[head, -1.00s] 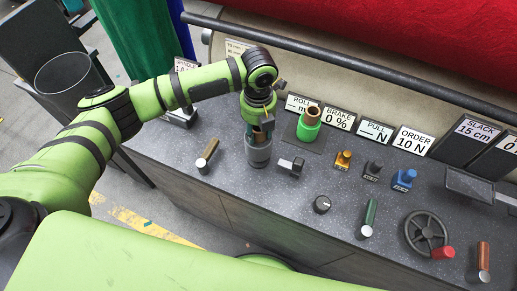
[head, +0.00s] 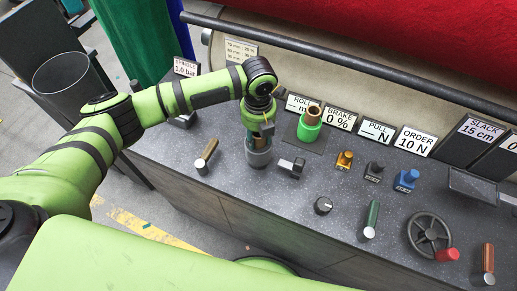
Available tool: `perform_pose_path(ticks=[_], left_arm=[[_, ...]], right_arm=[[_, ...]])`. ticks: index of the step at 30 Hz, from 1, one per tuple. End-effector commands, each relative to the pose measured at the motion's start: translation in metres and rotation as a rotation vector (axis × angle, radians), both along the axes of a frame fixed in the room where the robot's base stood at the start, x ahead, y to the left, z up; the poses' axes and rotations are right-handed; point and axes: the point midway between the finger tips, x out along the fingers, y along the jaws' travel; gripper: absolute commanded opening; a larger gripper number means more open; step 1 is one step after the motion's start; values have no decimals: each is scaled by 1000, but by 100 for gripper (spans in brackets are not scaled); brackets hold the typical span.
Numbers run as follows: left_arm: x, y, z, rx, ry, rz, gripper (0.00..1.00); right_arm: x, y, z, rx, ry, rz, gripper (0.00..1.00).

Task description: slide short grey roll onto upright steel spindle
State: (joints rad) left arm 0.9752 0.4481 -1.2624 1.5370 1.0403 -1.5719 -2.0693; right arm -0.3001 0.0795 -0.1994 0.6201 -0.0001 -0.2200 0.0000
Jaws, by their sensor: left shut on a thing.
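My left gripper (head: 260,138) points down over the console and is shut on the short grey roll (head: 259,157). The roll stands about upright below the fingers, close to the console top. Its upper end is partly covered by the gripper. I cannot make out the steel spindle; the gripper and roll may hide it, so I cannot tell whether the roll is around it. My right gripper is not in view.
A green roll with a brown core (head: 309,125) stands just right of the gripper. Knobs, levers and a handwheel (head: 429,234) fill the right side. A dark rail (head: 350,62) runs behind.

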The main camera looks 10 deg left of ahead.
Motion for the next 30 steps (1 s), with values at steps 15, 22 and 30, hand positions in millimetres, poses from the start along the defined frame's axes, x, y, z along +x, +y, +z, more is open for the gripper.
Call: perform_pose_path(ticks=[15, 22, 30], left_arm=[[0, 0, -8, -1, 0, -1, 0], [0, 0, -12, -1, 0, 0, 0], [0, 0, -16, -1, 0, 0, 0]], right_arm=[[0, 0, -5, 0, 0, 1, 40], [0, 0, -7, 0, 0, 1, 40], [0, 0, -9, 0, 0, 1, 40]])
